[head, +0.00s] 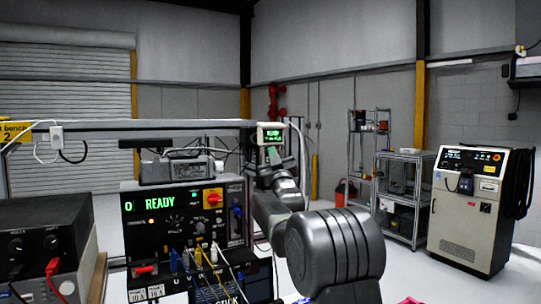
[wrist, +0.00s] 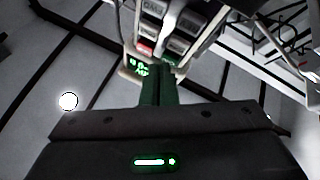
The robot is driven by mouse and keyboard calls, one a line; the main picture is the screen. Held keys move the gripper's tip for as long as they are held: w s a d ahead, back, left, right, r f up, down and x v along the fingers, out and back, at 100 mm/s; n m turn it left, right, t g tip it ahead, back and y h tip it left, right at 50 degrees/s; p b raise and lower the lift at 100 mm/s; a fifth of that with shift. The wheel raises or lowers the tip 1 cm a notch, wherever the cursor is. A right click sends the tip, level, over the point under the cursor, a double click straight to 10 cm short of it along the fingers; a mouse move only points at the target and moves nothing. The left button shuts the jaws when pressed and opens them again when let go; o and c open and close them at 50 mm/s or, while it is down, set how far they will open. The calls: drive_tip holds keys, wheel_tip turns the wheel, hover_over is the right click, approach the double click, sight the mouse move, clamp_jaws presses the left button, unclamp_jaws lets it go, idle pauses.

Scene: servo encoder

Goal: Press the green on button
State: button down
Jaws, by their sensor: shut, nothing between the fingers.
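A small pale control box (head: 271,134) with a lit green display hangs at the bench frame in the head view. In the wrist view the box (wrist: 175,28) shows grey keys, a red key (wrist: 146,47) and its green display (wrist: 138,68). My gripper (wrist: 161,70) is shut and empty, its fingers tinted green. Its tips overlap the box's lower end, beside the display. I cannot tell whether they touch it. No green button can be made out clearly; the fingers may hide it. In the head view my gripper (head: 273,155) is just below the box.
A black panel (head: 160,222) reading "0 READY", with a red rotary switch (head: 213,198) and plugged cables, stands left of my arm. A grey device (head: 180,168) sits on it. A beige cabinet (head: 465,225) and metal shelves (head: 405,190) stand at the right.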

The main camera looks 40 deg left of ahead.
drive_tip(key=shift+d+f+b, duration=0.1)
drive_tip(key=shift+b, duration=0.2)
drive_tip(key=shift+s+d+b, duration=0.25)
drive_tip(key=shift+d+b, duration=0.15)
drive_tip(key=shift+b, duration=0.1)
drive_tip(key=s+d+b, duration=0.2)
drive_tip(key=d+b, duration=0.3)
drive_tip(key=shift+s+d, duration=0.15)
drive_tip(key=shift+s, duration=0.25)
idle(0.5)
